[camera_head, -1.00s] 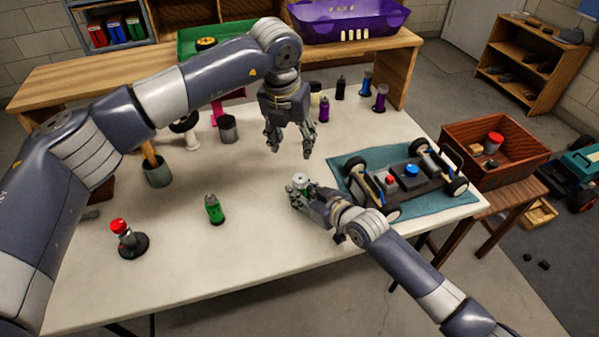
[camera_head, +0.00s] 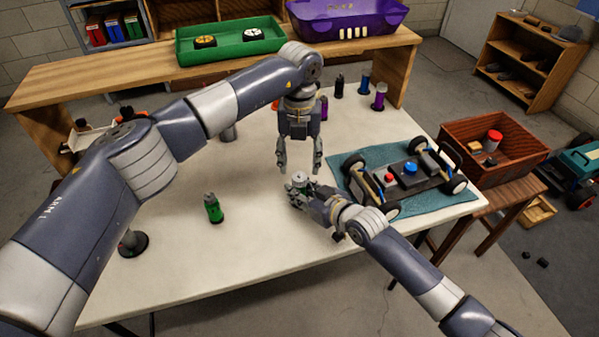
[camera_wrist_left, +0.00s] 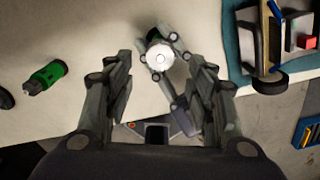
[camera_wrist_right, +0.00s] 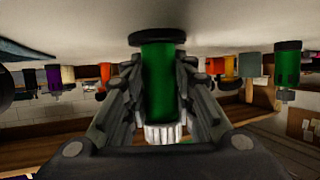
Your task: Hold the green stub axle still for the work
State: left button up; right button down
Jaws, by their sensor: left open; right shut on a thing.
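The green stub axle (camera_wrist_right: 158,85) stands between the fingers of my right gripper (camera_head: 302,190), which is shut on it. In the right wrist view, turned upside down, its dark flange is at the table top and its pale ribbed end points away from the table. The left wrist view shows the round pale end (camera_wrist_left: 160,57) from above. My left gripper (camera_head: 299,168) is open and empty, above the axle and pointing down, with its fingers apart and clear of it. In the head view the right fingers mostly hide the axle.
Another green part (camera_head: 213,208) stands apart to the left on the pale table (camera_head: 255,235). A car chassis (camera_head: 405,175) lies on a teal mat (camera_head: 345,160) close on the right. Several coloured parts stand at the back. A wooden crate (camera_head: 495,150) is further right.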

aim_at(299, 176)
pick_arm(q)
notch_tip(299, 176, down, 5)
jog(key=shift+r, duration=0.1)
dwell(0.3)
jog(key=c, duration=1.1)
